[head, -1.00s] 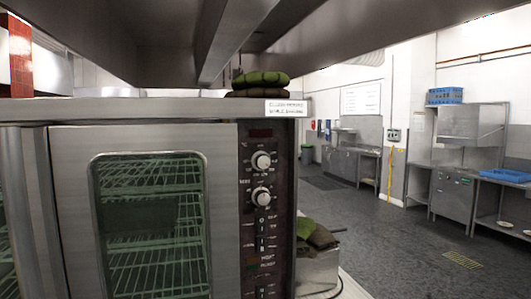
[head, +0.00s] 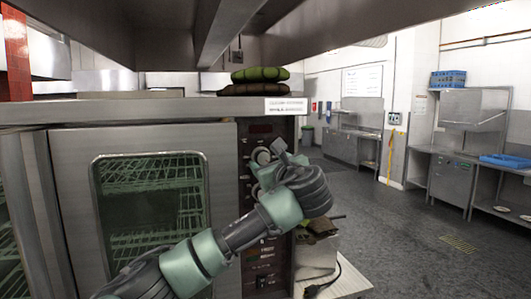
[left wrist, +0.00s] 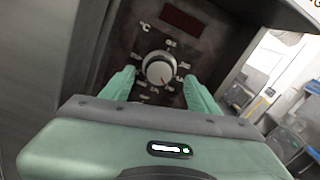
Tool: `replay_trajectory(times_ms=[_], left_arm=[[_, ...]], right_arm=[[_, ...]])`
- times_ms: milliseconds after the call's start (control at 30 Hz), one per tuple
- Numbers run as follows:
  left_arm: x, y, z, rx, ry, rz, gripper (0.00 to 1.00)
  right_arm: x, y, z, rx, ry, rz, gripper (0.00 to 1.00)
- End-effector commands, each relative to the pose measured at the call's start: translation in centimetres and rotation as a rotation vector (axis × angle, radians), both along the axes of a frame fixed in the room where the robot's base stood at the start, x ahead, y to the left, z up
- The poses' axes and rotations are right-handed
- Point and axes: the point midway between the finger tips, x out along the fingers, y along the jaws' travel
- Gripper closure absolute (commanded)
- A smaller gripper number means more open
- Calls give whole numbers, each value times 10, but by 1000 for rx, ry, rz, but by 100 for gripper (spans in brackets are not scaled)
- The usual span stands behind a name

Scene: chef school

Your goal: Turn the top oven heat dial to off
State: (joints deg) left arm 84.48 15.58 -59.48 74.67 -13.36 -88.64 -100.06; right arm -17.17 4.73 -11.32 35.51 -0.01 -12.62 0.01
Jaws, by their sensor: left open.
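The top oven heat dial (head: 262,155) is a round silver knob on the dark control panel, partly hidden behind my left gripper in the head view. The left wrist view shows this dial (left wrist: 159,68) with number marks around it and a °C label at its upper left. My left gripper (head: 267,159) is open in front of the panel. Its two green fingers (left wrist: 158,82) stand on either side of the dial, with visible space between each finger and the knob. Whether the fingertips reach the panel is unclear. The lower dial is hidden by my left gripper and arm. My right gripper is not seen.
The oven door (head: 70,200) with its glass window is shut, left of the panel. Folded green and brown cloths (head: 260,82) lie on top of the oven. A metal shelf (head: 150,30) hangs overhead. Open floor (head: 400,225) lies to the right.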

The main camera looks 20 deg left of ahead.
Motion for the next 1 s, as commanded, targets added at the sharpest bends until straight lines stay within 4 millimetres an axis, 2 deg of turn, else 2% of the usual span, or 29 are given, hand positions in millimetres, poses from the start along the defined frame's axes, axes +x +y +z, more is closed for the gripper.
replay_trajectory(times_ms=[33,200,533,700,767,1000], left_arm=[[6,6,3,1,3,4,40],[21,15,1,0,2,2,40],[24,17,-1,-1,0,0,40],[24,16,-1,-1,0,0,87],[24,16,-1,-1,0,0,100],[24,16,-2,-19,-12,-1,100]], right_arm=[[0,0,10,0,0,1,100],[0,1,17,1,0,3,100],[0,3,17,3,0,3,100],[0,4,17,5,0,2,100],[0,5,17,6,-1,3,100],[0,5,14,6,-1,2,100]])
